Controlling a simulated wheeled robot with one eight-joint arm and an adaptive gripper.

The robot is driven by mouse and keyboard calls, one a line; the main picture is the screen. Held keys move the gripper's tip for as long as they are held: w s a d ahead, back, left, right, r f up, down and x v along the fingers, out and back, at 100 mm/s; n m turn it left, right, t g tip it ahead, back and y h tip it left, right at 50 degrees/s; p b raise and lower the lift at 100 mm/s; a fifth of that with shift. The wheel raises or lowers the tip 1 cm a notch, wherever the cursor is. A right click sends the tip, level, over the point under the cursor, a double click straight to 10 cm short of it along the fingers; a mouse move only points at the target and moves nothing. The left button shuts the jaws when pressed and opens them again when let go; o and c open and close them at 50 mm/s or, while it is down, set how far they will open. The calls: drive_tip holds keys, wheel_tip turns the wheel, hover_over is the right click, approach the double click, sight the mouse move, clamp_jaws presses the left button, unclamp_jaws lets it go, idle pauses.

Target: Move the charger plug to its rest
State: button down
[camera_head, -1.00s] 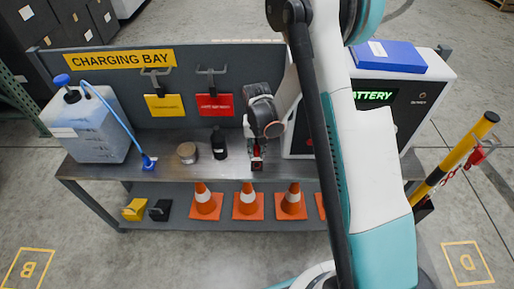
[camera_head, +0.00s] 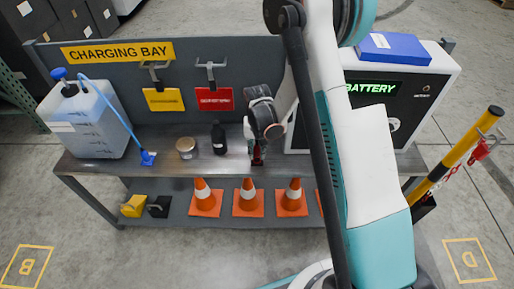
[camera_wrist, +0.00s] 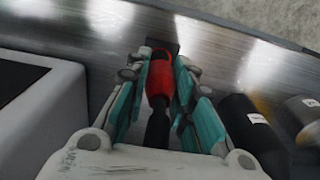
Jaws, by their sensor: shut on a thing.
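My gripper (camera_head: 257,146) reaches down over the front of the grey bench, right of the black bottle. In the wrist view my gripper (camera_wrist: 160,75) is shut around the red charger plug (camera_wrist: 160,85), whose dark lower part runs back between the fingers. The plug's front end is at a small dark block (camera_wrist: 165,46) near the bench edge, perhaps the rest. I cannot tell whether they touch. In the head view only a small red bit of the plug (camera_head: 257,154) shows below my gripper, and my arm hides part of the bench.
On the bench (camera_head: 180,165) stand a blue-capped jug (camera_head: 85,125), a tin (camera_head: 186,147), the black bottle (camera_head: 218,140) and a white battery unit (camera_head: 440,85). Several orange cones (camera_head: 248,200) stand on the lower shelf. A yellow post (camera_head: 460,150) stands at the right.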

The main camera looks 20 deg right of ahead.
sight(257, 155)
drive_tip(key=shift+f+b, duration=0.45)
drive_tip(key=shift+f, duration=0.7)
drive_tip(key=shift+f, duration=0.6)
idle(1.1)
drive_tip(key=c, duration=1.3)
unclamp_jaws()
drive_tip(key=shift+r, duration=0.15)
wheel_tip(257, 155, up, 12)
drive_tip(key=shift+f, duration=0.1)
